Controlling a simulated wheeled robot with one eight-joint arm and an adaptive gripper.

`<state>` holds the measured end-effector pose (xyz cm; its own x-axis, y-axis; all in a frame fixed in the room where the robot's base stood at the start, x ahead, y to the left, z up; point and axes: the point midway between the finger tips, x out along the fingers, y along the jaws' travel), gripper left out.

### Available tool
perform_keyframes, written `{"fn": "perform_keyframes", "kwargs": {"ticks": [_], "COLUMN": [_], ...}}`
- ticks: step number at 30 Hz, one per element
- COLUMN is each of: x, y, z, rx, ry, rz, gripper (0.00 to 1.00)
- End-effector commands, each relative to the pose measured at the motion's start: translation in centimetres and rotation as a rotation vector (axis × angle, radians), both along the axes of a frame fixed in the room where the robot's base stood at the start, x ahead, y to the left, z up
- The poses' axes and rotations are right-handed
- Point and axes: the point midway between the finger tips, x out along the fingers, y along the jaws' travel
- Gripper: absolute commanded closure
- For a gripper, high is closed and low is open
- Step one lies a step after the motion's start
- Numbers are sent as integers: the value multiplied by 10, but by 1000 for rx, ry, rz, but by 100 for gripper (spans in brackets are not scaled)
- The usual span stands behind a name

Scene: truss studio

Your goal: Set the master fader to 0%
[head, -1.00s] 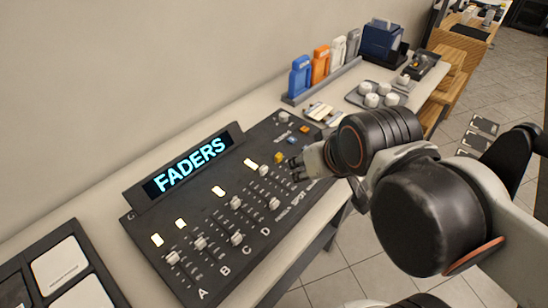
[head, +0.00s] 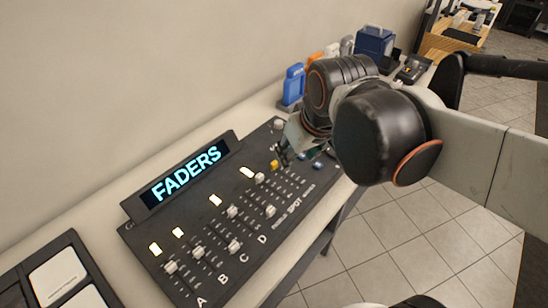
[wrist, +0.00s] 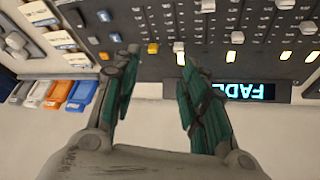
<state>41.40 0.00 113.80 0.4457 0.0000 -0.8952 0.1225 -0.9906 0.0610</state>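The black fader console (head: 215,262) lies on the white bench, with a lit display (head: 187,174) reading FADERS. Several pale fader caps (head: 232,212) sit at different heights along their slots. Labels A, B, C, D and SPOT run along its front edge. I cannot tell which cap is the master fader; my arm covers part of the right side. My gripper (head: 283,154) is above the right part of the console, near a yellow button (head: 274,164). In the wrist view its teal fingers (wrist: 157,58) are apart and empty.
A dark tray with white pads (head: 58,275) is at the left. The floor in front is clear.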

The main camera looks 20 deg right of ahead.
Motion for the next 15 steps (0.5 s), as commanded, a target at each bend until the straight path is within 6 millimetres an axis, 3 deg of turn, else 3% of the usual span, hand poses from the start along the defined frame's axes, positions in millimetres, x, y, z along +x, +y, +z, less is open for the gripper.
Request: {"fn": "perform_keyframes", "kwargs": {"ticks": [7,15], "x": [50,102], "y": [0,0], "z": [8,-4], "rx": [-45,-77], "ry": [136,283], "rz": [106,232], "gripper": [60,60]}}
